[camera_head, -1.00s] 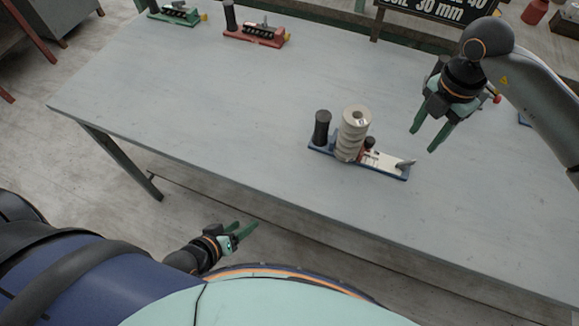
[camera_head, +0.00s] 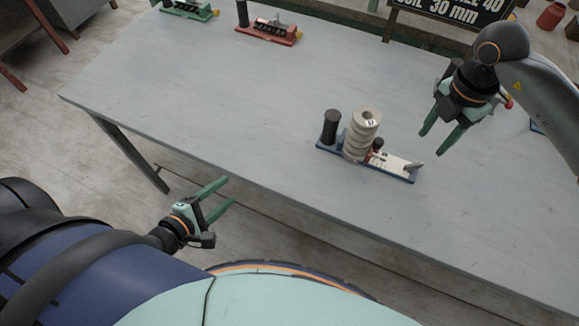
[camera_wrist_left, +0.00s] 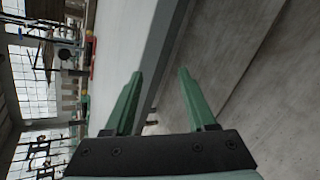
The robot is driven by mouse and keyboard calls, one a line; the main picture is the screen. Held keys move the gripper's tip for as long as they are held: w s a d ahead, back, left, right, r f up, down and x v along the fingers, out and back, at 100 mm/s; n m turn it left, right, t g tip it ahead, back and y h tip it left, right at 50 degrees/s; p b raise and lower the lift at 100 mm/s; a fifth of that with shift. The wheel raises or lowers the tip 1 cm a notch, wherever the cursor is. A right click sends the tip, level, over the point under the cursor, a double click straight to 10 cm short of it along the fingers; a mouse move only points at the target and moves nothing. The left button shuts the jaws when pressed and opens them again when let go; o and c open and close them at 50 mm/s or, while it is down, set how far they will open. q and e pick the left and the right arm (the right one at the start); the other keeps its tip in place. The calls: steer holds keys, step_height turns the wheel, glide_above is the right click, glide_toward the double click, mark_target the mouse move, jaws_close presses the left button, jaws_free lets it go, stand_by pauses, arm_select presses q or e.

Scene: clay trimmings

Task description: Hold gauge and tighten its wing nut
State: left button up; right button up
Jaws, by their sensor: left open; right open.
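The gauge (camera_head: 400,167) with a blue base lies near the middle of the table. It has a black upright handle (camera_head: 331,126) at its left end and a stack of pale ribbed discs (camera_head: 361,138) beside it. A small grey piece, perhaps the wing nut (camera_head: 415,166), sits at its right end. My left gripper (camera_head: 223,194) is open and empty in front of the table's near edge, left of the gauge. Its open fingers also show in the left wrist view (camera_wrist_left: 158,85). My right gripper (camera_head: 443,143) is open and empty, above the table to the right of the gauge.
A red gauge-like fixture (camera_head: 268,32) and a green one (camera_head: 189,10) stand at the table's far left. A black sign (camera_head: 450,10) stands at the back. The grey table (camera_head: 220,100) is clear between them and the blue-based gauge.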

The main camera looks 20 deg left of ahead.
arm_select(q)
steer(key=w+d+r+m+t, duration=0.1)
steer(key=r, duration=0.2)
steer(key=w+d+r+m+t+h, duration=0.1)
steer(key=w+d+r+m, duration=0.1)
steer(key=r, duration=0.1)
steer(key=w+d+r+m+t, duration=0.1)
steer(key=w+d+r+t, duration=0.1)
steer(key=r, duration=0.1)
steer(key=shift+w, duration=0.25)
step_height(320, 180, up, 2)
steer(key=w+d+r+t+h, duration=0.1)
steer(key=d, duration=0.1)
steer(key=n+h, duration=0.1)
steer(key=n, duration=1.3)
glide_toward(326, 132)
steer(key=shift+s+a+r, duration=0.15)
steer(key=shift+s+r, duration=0.1)
steer(key=shift+s, duration=0.3)
steer(key=shift+s+a+r, duration=0.15)
steer(key=shift+s+r, duration=0.1)
steer(key=shift+s, duration=0.35)
steer(key=shift+w+d+f+n, duration=0.1)
steer(key=shift+f+n, duration=0.35)
steer(key=shift+n, duration=0.25)
steer(key=shift+w, duration=0.3)
steer(key=x, duration=1.1)
steer(key=shift+w+d, duration=0.15)
steer(key=shift+w, duration=0.2)
